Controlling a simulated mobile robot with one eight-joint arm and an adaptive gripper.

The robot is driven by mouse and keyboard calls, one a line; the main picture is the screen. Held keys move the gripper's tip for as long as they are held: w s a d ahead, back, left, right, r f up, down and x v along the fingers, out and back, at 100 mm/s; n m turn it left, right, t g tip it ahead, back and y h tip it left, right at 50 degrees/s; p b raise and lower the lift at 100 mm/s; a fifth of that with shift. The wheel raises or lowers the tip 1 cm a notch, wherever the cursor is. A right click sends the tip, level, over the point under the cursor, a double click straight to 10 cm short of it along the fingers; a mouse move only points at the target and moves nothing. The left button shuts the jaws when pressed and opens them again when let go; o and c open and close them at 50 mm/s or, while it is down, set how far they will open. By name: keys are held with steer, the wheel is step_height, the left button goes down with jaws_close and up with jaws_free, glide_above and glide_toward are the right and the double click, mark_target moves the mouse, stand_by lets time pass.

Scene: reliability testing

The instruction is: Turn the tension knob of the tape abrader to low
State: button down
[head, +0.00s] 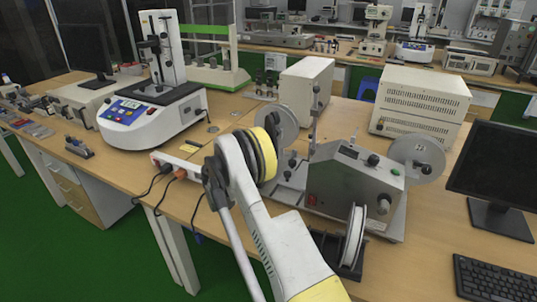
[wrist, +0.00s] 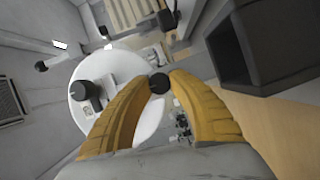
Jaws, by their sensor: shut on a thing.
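The tape abrader (head: 350,180) is a grey metal box with reels, standing on the bench right of my arm in the head view. In the wrist view, the two yellow fingers of my gripper (wrist: 160,80) close from both sides on a small round black knob (wrist: 158,85). A white reel disc (wrist: 125,68) with a black hub lies behind the knob. My arm hides my fingers in the head view. I cannot read any markings on the knob or tell its setting.
A dark hollow square part (wrist: 258,45) is close to the right finger in the wrist view. A white reel (head: 354,238) stands in front of the abrader. A monitor (head: 495,175) is at the right, and a white-blue tester (head: 150,115) at the left.

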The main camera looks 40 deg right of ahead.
stand_by(0.4)
steer(key=c, duration=1.2)
jaws_free()
steer(key=shift+o, duration=0.2)
steer(key=a, duration=1.2)
steer(key=shift+r, duration=0.4)
